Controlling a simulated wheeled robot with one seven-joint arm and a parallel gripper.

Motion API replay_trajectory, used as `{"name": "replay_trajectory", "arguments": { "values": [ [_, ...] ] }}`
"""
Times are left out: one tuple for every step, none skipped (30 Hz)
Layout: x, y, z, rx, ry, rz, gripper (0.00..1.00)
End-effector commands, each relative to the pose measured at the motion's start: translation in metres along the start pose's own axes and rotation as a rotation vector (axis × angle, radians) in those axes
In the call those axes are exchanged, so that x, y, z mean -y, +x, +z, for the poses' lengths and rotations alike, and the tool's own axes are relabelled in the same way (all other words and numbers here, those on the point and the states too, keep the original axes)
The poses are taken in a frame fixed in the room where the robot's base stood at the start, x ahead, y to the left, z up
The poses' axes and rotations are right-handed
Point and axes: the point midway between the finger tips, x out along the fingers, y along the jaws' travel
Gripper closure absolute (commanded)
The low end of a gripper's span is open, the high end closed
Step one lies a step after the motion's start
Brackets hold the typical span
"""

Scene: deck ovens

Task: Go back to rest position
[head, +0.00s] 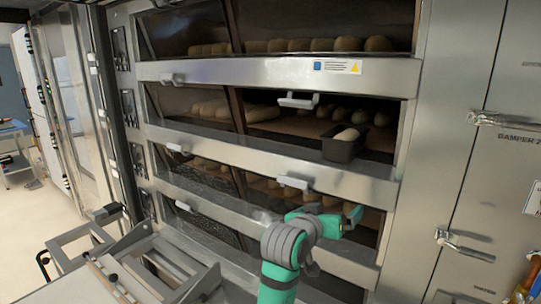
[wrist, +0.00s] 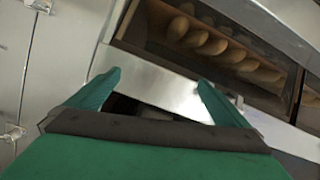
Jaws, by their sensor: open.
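My gripper (head: 352,218) is green and stands in front of the lower decks of the oven in the head view. In the wrist view its two green fingers (wrist: 152,92) are spread apart with nothing held between them. A dark loaf tin (head: 343,148) with a pale loaf (head: 347,135) in it sits at the right of the second deck's opening, above my gripper. The deck oven (head: 270,73) has several stacked decks with steel fronts and white handles. The wrist view shows a deck with a row of loaves (wrist: 215,45) beyond the fingers.
A steel cabinet (head: 495,170) with latches (head: 462,243) stands close on the right. A metal frame cart (head: 135,265) stands at the lower left. Open floor (head: 30,225) and a small table (head: 15,150) lie at the far left.

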Motion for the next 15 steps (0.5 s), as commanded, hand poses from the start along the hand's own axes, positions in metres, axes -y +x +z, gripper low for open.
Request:
{"name": "replay_trajectory", "arguments": {
  "values": [
    [0.007,0.004,0.023,-0.005,-0.025,-0.006,0.00],
    [0.011,0.005,0.033,-0.013,-0.037,-0.010,0.00],
    [0.016,0.005,0.047,-0.022,-0.053,-0.017,0.00],
    [0.020,0.006,0.057,-0.029,-0.064,-0.024,0.00],
    [0.023,0.006,0.068,-0.036,-0.075,-0.030,0.00],
    [0.028,0.006,0.082,-0.045,-0.089,-0.038,0.00],
    [0.031,0.005,0.092,-0.052,-0.098,-0.045,0.00],
    [0.035,0.004,0.103,-0.058,-0.107,-0.054,0.00],
    [0.039,0.003,0.117,-0.066,-0.119,-0.063,0.00],
    [0.042,0.002,0.128,-0.072,-0.128,-0.071,0.00],
    [0.044,0.000,0.139,-0.077,-0.136,-0.079,0.00],
    [0.048,-0.003,0.153,-0.085,-0.147,-0.091,0.00],
    [0.050,-0.005,0.164,-0.090,-0.155,-0.099,0.00],
    [0.052,-0.007,0.174,-0.096,-0.162,-0.108,0.00],
    [0.055,-0.011,0.189,-0.102,-0.171,-0.121,0.00]
  ]
}}
